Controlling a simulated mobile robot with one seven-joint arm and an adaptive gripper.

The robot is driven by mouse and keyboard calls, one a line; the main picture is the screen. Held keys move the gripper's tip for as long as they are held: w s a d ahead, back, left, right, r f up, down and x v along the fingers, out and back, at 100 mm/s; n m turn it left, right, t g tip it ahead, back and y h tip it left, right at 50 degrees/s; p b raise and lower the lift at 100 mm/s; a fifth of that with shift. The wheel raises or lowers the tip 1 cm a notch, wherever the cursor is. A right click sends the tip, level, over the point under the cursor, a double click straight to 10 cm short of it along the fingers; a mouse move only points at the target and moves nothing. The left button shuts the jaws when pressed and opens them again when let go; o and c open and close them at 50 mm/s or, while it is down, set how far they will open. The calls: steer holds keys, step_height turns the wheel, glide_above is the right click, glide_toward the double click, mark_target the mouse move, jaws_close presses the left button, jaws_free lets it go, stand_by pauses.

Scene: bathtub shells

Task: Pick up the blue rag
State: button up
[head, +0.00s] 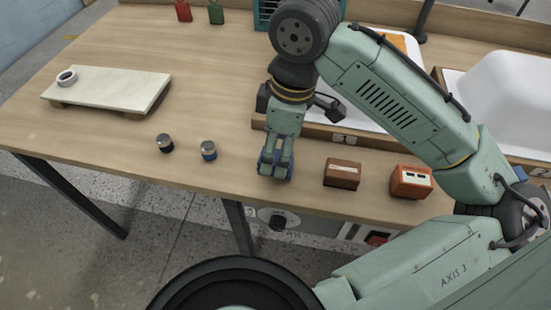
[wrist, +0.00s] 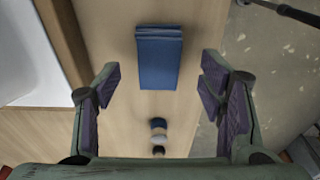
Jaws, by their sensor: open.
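The blue rag (wrist: 158,62) lies on the wooden table as a folded rectangle, seen whole in the wrist view between and beyond my finger pads. In the head view the blue rag (head: 264,166) shows only in part, behind my fingers near the table's front edge. My gripper (wrist: 165,95) is open, with a finger on each side and nothing between the pads. In the head view my gripper (head: 275,172) points down over the rag. I cannot tell how high above the rag the fingertips are.
Two small lidded jars, one dark (head: 165,143) and one blue (head: 209,151), stand left of my gripper. A brown block (head: 342,173) and an orange box (head: 411,181) sit to its right. A pale board (head: 107,88) holds a roll of tape (head: 66,77). White tub shells (head: 500,95) stand behind.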

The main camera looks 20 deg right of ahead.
mark_target(276, 157)
steer(key=shift+w+a+f, duration=0.15)
steer(key=shift+f, duration=0.75)
steer(key=shift+w+a+f, duration=0.1)
steer(key=shift+a+f, duration=0.05)
steer(key=shift+f, duration=0.75)
steer(key=shift+c, duration=0.5)
steer(key=c, duration=1.1)
steer(key=shift+r, duration=0.15)
steer(key=shift+c, duration=0.2)
